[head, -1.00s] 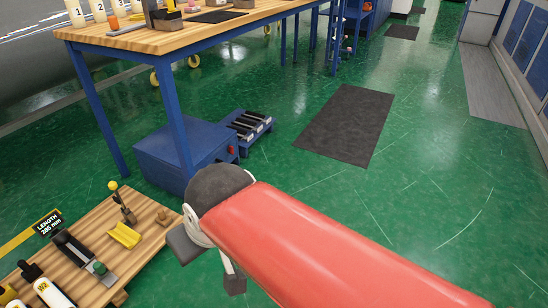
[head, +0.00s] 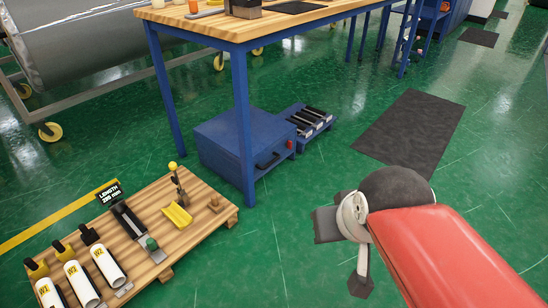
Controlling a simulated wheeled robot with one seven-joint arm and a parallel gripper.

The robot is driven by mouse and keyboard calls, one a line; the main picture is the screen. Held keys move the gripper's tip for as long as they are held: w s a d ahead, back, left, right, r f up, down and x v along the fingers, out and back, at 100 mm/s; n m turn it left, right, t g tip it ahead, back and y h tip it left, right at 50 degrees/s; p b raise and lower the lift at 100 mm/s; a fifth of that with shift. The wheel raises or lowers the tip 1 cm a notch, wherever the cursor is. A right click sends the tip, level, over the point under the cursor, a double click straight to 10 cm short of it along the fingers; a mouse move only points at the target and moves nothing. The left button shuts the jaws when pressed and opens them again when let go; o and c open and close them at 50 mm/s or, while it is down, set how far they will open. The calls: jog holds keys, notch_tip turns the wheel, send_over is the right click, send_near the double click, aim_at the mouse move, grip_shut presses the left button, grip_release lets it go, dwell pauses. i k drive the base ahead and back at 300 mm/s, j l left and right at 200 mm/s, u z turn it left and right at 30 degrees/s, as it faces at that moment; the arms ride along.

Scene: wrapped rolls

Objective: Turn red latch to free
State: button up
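A small red latch (head: 290,144) shows on the right part of the blue cabinet (head: 222,146) under the workbench. It is too small to tell which way it is turned. The cabinet's front has a dark handle (head: 267,161) just left of the latch. My gripper (head: 345,254) is at the end of my red arm, right of and nearer than the cabinet, well apart from the latch.
The workbench (head: 240,36) has a blue leg in front of the cabinet. A low blue rack (head: 310,121) with dark bars stands right of the cabinet. A wooden platform (head: 215,222) with white rolls (head: 109,264) lies lower left. Green floor and a dark mat (head: 412,126) are free at right.

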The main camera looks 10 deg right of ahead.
aim_at(289, 144)
jog(key=i+u, duration=0.1)
jog(key=i, duration=1.65)
